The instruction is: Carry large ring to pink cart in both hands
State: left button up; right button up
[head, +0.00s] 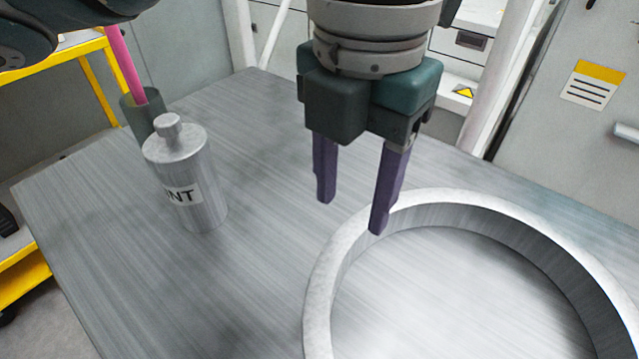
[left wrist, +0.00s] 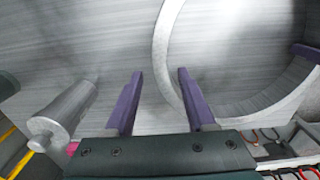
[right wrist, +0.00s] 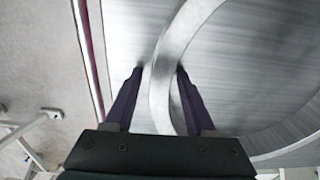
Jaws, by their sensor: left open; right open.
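The large ring (head: 318,300) is a grey metal hoop lying flat on a brushed metal table. My left gripper (head: 351,217) is open above the ring's back-left rim, one finger at the rim and the other outside it. The left wrist view shows the rim (left wrist: 163,45) running between its fingers. My right gripper (right wrist: 159,69) is open, with the ring's rim (right wrist: 160,85) between its fingers near a table edge. It is out of the head view. Whether either gripper touches the ring is unclear. I cannot make out the pink cart.
A metal bottle (head: 190,185) with a partly readable label stands left of the ring. Behind it a pink rod (head: 122,60) rises from a dark cup (head: 143,108). A yellow frame (head: 70,50) stands beyond the table's left edge. The table (head: 255,250) is clear between bottle and ring.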

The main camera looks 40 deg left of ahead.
jog(key=shift+r, duration=0.1)
notch_tip(320, 180, up, 11)
jog(key=shift+w+f, duration=0.1)
jog(key=shift+f, duration=0.05)
pick_arm(q)
jog(key=shift+r, duration=2.45)
pick_arm(e)
jog(key=shift+r, duration=0.6)
